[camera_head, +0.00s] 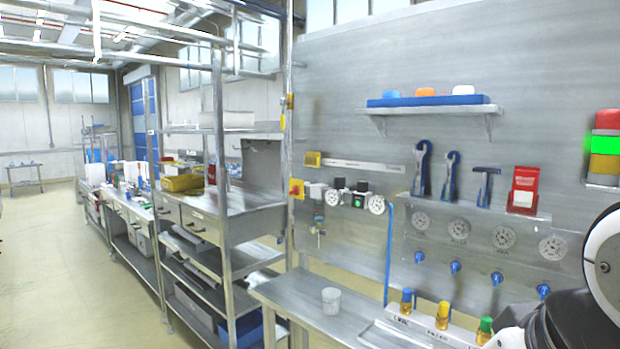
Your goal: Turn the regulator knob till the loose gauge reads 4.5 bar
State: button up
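A regulator assembly (350,197) is mounted on the grey wall panel at mid-picture, with dark knobs on top (362,186). A small round gauge (376,204) sits at its right end and another (332,197) at its left. A row of larger round gauges (459,229) is on the panel to the right, above blue knobs (455,268). I cannot tell which gauge is the loose one, and the dials are too small to read. My gripper is not in view; a white and black part of my arm shows at the lower right edge.
A metal bench (285,290) below the panel holds a white cup (331,300) and a rack (418,330) of bottles with coloured caps. A blue hose (389,255) hangs beside the regulator. Tools hang under a wall shelf (430,108). Metal shelving (225,205) stands left; floor beyond it is open.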

aim_at(340, 181)
jog(key=i+j+z, duration=0.1)
jog(key=i+j, duration=0.2)
jog(key=i+j+z, duration=0.1)
jog(key=i+j, duration=0.15)
jog(key=i+j+z, duration=0.15)
jog(key=i+j, duration=0.15)
jog(key=j, duration=0.15)
jog(key=i+j+z, duration=0.1)
jog(key=i+j, duration=0.15)
jog(key=j, duration=0.15)
jog(key=i+j+z, duration=0.1)
jog(key=j, duration=0.3)
jog(key=i, duration=0.1)
